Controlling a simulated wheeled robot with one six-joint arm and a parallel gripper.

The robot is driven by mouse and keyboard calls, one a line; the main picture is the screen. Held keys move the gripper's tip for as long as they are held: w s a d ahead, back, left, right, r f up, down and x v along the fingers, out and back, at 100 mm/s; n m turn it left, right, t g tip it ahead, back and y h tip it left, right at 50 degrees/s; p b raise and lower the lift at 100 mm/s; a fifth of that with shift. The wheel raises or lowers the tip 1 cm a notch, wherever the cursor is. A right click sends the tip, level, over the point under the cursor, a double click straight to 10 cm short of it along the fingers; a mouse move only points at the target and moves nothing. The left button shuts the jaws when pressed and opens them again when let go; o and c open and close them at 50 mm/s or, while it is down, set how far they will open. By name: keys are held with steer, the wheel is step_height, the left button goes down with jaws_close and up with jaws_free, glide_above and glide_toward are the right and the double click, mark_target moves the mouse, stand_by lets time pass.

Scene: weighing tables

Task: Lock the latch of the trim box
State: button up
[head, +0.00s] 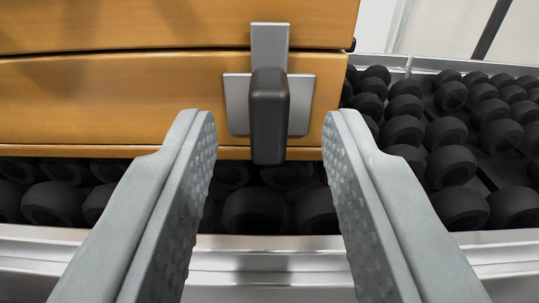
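The trim box (120,98) is orange-brown and wood-like, with a dark horizontal seam between its upper part and lower part. Its latch (269,115) is a dark grey handle hanging straight down over a silver cross-shaped plate (300,104) on the front. A silver strip (269,45) runs above the handle across the seam. My gripper (268,130) is open and empty. Its two grey textured fingers stand left and right of the latch, apart from it, with the handle between and beyond the tips.
The box sits on a bed of black rollers (455,165) that spreads out to the right. A silver metal rail (265,258) runs along the front below the box. A pale wall and a dark post (490,30) show at the upper right.

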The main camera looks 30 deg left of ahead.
steer(key=v, duration=1.6)
steer(key=shift+s+d, duration=0.15)
steer(key=s+d+r+m+t+h, duration=0.1)
steer(key=s+d+r+h, duration=0.2)
steer(key=r, duration=0.5)
steer(key=s+d+r+m+t+h, duration=0.15)
steer(key=s+d+r, duration=0.25)
steer(key=r, duration=0.4)
steer(key=s+d+r+m+t+h, duration=0.1)
steer(key=s+d+r+h, duration=0.2)
steer(key=r, duration=0.5)
steer(key=s+d+r+m+h, duration=0.1)
steer(key=s+r, duration=0.5)
steer(key=s, duration=0.6)
steer(key=s+d+r+m+h, duration=0.1)
steer(key=s+r, duration=0.5)
steer(key=s, duration=0.6)
steer(key=shift+d+m+g, duration=0.45)
steer(key=shift+d+m, duration=0.3)
steer(key=shift+d, duration=0.35)
steer(key=shift+h, duration=0.25)
